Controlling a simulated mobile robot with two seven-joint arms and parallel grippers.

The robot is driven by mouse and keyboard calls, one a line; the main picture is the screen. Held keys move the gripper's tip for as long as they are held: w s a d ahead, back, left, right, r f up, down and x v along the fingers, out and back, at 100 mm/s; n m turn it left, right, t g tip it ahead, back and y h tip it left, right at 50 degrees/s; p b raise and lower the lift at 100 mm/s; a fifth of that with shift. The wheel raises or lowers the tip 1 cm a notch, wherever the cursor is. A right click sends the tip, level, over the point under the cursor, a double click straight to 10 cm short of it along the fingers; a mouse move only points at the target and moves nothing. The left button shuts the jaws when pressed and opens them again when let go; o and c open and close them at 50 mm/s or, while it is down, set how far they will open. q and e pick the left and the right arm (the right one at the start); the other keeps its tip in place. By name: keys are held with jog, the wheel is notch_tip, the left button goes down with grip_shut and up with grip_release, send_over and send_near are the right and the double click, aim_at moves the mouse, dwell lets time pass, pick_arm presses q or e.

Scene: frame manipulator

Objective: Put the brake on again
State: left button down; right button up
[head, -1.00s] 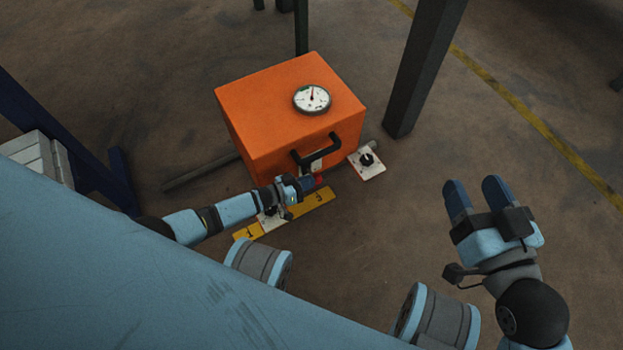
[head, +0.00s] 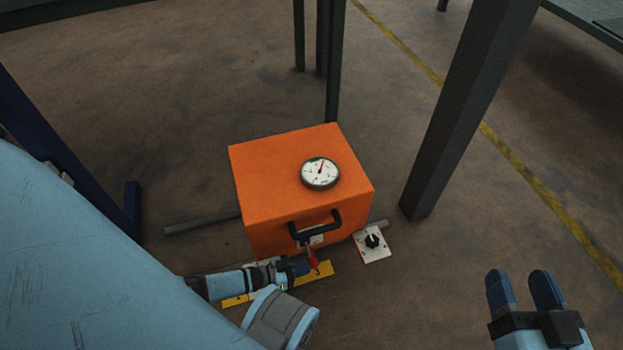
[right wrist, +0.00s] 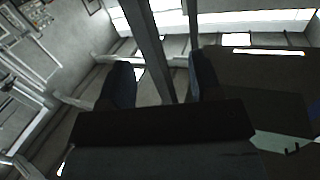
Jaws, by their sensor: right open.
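An orange box (head: 300,190) with a round dial gauge (head: 320,173) on top and a black handle (head: 316,228) on its front stands on the floor. A small red-ended lever (head: 313,261) shows low in front of the box, beside a yellow strip (head: 318,272). My left gripper (head: 302,269) is at the red lever end; whether its fingers are closed on it is too small to tell. My right gripper (head: 526,290) is open and empty at the lower right, away from the box; its fingers also show in the right wrist view (right wrist: 160,88).
A white plate with a black knob (head: 372,242) sits at the box's right front corner. A dark post (head: 465,120) stands right of the box, a blue frame (head: 60,150) at the left.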

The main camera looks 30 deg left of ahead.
pick_arm(q)
jog(key=shift+d+f, duration=0.25)
jog(key=shift+f, duration=0.15)
pick_arm(e)
jog(key=shift+w+r, duration=0.2)
jog(key=shift+w, duration=0.5)
jog(key=shift+f, duration=0.1)
